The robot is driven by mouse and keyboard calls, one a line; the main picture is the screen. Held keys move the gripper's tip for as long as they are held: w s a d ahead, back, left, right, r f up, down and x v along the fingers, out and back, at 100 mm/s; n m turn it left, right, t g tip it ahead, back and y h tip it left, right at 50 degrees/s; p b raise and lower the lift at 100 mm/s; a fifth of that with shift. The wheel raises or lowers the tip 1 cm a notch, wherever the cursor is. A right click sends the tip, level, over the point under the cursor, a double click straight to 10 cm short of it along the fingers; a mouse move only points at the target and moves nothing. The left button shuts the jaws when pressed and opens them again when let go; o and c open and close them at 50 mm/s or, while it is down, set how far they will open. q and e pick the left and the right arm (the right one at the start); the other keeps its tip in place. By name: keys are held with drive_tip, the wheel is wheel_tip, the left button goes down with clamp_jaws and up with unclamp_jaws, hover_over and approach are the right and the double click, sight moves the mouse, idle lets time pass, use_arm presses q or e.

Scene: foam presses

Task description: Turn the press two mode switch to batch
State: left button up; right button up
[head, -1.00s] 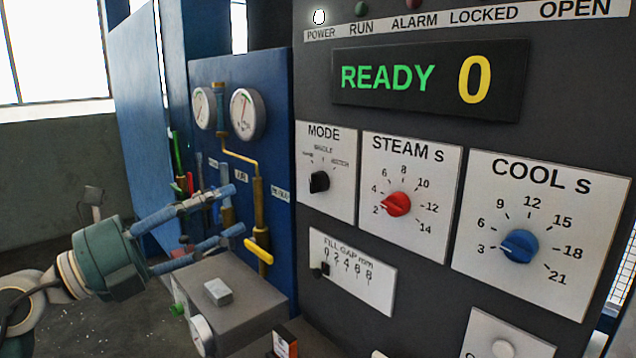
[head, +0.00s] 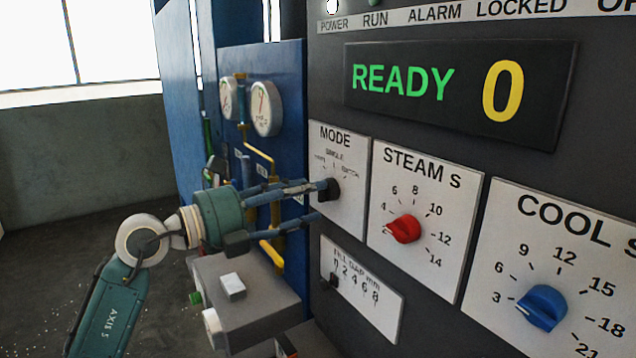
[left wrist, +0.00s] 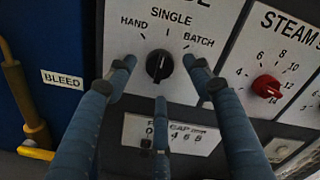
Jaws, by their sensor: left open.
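The black mode switch (head: 334,188) sits on a white MODE plate (head: 350,215) on the dark press panel. In the left wrist view the knob (left wrist: 159,66) lies below the marks HAND, SINGLE and BATCH, with BATCH at the upper right. Its grip stands roughly upright, nearest SINGLE; its exact setting is hard to tell. My left gripper (head: 324,202) is open at the plate. In the left wrist view its fingers (left wrist: 159,78) stand left, right and below the knob, with visible gaps. No label naming the press is visible. My right gripper is out of view.
A red STEAM knob (head: 404,229) and a blue COOL knob (head: 542,307) lie to the right. The fill gap slider plate (head: 365,295) is just below. Yellow pipes (head: 272,252), gauges (head: 266,108) and a grey box (head: 245,300) stand left of the panel.

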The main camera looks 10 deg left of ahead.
sight(319, 193)
use_arm(q)
drive_tip(key=x, duration=0.3)
drive_tip(key=shift+p, duration=0.4)
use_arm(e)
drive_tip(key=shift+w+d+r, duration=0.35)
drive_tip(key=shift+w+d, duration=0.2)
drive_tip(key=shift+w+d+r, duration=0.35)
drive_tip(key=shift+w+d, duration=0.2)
use_arm(q)
drive_tip(key=shift+c, duration=0.5)
